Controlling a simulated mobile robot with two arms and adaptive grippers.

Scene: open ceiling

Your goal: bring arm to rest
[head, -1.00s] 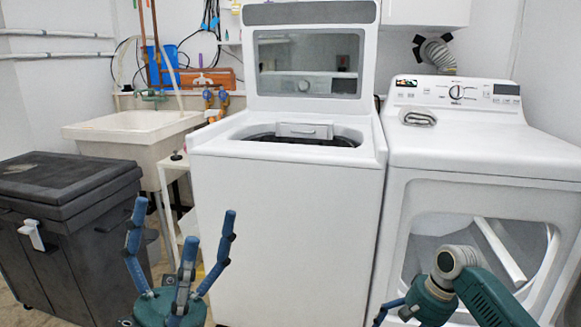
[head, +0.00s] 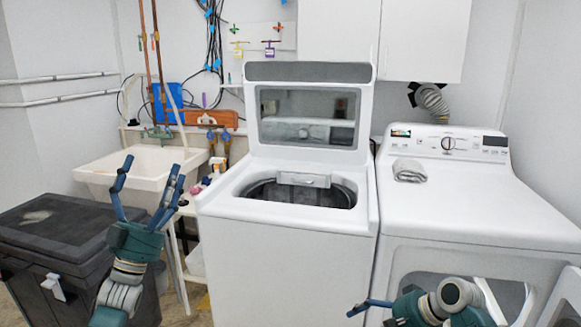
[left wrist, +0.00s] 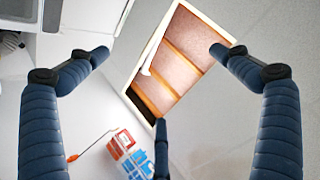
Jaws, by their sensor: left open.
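My left gripper (head: 150,172) is raised, fingers pointing up, in front of the sink and the dark bin in the head view. Its blue fingers are spread and empty. In the left wrist view the fingers (left wrist: 160,85) are spread wide with nothing between them, facing the ceiling. My right gripper (head: 372,304) is low in front of the dryer in the head view. One blue finger shows, pointing left; the rest is hidden or cut off by the frame.
A white washer (head: 290,255) with its lid up stands in the middle. A white dryer (head: 470,205) with a folded grey cloth (head: 409,170) on top is at right. A sink (head: 135,175) and a dark lidded bin (head: 60,235) are at left. The ceiling has an opening (left wrist: 180,58).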

